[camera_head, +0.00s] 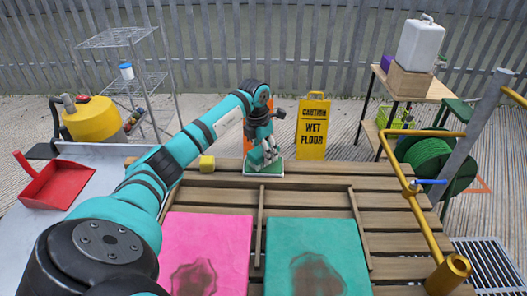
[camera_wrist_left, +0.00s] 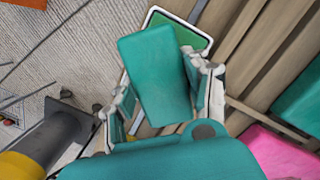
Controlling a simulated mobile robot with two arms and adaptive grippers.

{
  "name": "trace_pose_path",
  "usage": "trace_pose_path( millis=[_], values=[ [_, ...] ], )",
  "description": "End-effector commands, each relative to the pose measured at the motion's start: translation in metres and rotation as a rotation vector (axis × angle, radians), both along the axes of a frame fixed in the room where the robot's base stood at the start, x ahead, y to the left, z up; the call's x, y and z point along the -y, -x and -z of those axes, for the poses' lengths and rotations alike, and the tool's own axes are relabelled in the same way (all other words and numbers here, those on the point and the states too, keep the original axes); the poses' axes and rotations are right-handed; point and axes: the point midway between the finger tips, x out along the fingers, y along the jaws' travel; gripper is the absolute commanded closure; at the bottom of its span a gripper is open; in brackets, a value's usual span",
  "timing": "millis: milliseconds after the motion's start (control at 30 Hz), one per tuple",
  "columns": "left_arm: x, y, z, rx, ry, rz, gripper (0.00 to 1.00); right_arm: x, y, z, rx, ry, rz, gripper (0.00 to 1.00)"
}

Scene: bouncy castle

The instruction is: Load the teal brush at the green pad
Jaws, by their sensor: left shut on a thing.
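My left gripper (camera_head: 266,154) is shut on the teal brush, at the far edge of the slatted table. In the left wrist view the teal brush (camera_wrist_left: 155,72) is a block between the two fingers (camera_wrist_left: 163,98). The green pad (camera_head: 252,173), with a pale rim, lies directly below the gripper on the table. In the left wrist view the green pad (camera_wrist_left: 196,40) shows partly behind the brush, which covers much of it. I cannot tell whether brush and pad touch. My right gripper is not in view.
A pink panel (camera_head: 225,235) and a teal panel (camera_head: 318,235), each with a dark stain, lie on the slatted table (camera_head: 320,185). A yellow pipe (camera_head: 402,180) runs along the right side. A red dustpan (camera_head: 55,187) lies left.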

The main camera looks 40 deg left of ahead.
Motion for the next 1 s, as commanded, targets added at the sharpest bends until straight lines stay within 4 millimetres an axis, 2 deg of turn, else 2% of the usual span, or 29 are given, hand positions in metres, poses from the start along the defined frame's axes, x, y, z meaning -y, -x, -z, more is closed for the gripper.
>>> trace_pose_path(
  millis=[33,633,1000],
  values=[
    [-0.001,0.000,-0.010,0.002,-0.001,0.000,0.77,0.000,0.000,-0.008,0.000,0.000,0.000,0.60],
    [0.000,-0.001,-0.058,0.005,0.000,-0.001,0.77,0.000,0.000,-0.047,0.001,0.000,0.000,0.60],
    [0.000,-0.001,-0.060,0.004,0.001,-0.001,0.77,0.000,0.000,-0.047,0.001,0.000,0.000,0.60]
  ],
)
